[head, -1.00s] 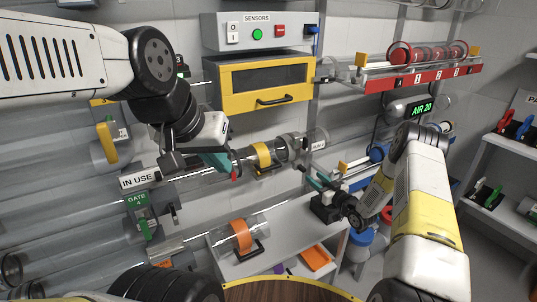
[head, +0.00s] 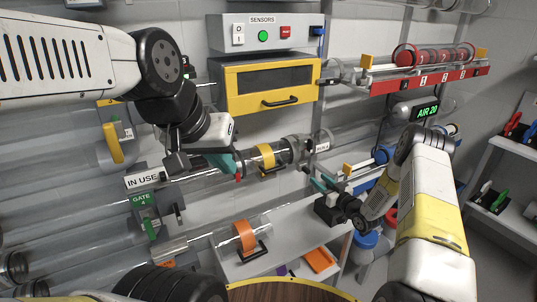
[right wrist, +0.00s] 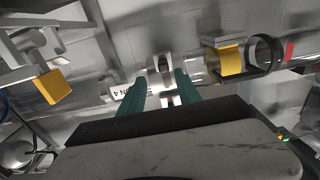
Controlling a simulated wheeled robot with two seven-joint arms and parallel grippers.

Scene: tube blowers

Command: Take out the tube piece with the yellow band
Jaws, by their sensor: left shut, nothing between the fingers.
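The clear tube piece with the yellow band (head: 265,157) sits in the tube line on the back wall, below the yellow drawer. The band also shows in the right wrist view (right wrist: 231,60). A grey clamp collar (head: 299,149) joins the piece's right end to the line. My left gripper (head: 228,166) is shut and empty, close to the piece's left end; contact cannot be told. My right gripper (head: 318,187) is open, below and right of the collar. In the right wrist view its teal fingers (right wrist: 160,98) stand either side of the collar, with no grip visible.
Below are a shelf (head: 290,256) and a tube piece with an orange band (head: 244,237). The IN USE sign (head: 146,179) and the green gate 4 tag (head: 143,200) are left. The yellow drawer (head: 268,85) is above. A red-labelled rack (head: 440,80) is upper right.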

